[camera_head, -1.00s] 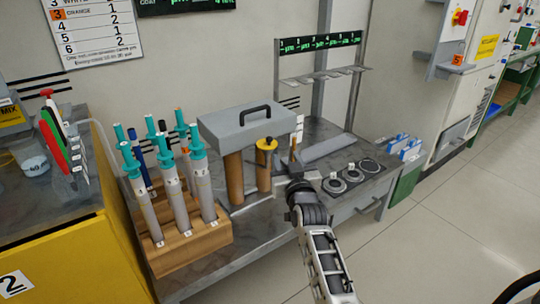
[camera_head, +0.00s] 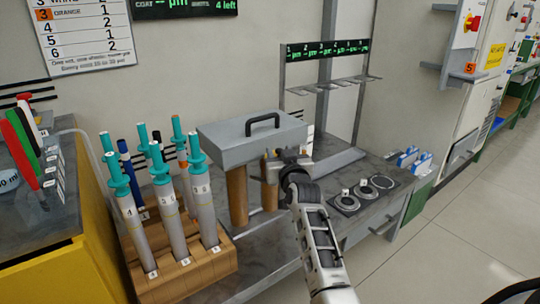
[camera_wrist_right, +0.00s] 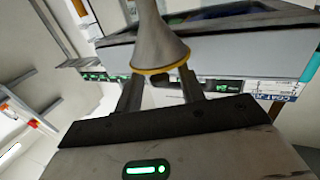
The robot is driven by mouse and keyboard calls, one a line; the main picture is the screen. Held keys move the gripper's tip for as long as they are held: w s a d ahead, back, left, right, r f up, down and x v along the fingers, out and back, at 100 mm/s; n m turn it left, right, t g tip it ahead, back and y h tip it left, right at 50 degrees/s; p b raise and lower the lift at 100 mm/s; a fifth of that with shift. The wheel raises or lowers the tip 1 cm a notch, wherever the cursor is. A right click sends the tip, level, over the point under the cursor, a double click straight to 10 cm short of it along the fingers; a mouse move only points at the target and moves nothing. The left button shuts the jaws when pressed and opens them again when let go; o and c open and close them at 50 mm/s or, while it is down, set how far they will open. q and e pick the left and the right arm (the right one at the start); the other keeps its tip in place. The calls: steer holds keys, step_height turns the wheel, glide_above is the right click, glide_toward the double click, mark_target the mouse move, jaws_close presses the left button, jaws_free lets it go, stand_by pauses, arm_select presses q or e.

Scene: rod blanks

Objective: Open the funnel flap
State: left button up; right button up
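A small grey funnel (camera_wrist_right: 160,40) with a yellow rim shows close up in the right wrist view, which looks upside down. In the head view my right gripper (camera_head: 274,168) covers it, just in front of the grey box (camera_head: 232,143) with a black handle. My right gripper's two fingers (camera_wrist_right: 161,88) stand apart, with a gap between them, and reach to the yellow rim. Whether they touch it, I cannot tell. I cannot make out the flap clearly. My left gripper is not in view.
The box stands on brown cylinders (camera_head: 237,195) on a grey bench. To the left, a wooden rack (camera_head: 185,268) holds several teal-capped tubes. To the right lie round discs (camera_head: 364,193). A slotted stand (camera_head: 325,83) is behind.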

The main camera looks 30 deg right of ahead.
steer(key=shift+w+d, duration=0.2)
steer(key=shift+w, duration=0.35)
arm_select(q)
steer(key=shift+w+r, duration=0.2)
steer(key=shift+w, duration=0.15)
arm_select(e)
jaws_close()
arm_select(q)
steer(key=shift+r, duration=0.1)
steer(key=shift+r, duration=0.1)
arm_select(e)
steer(key=shift+r, duration=0.15)
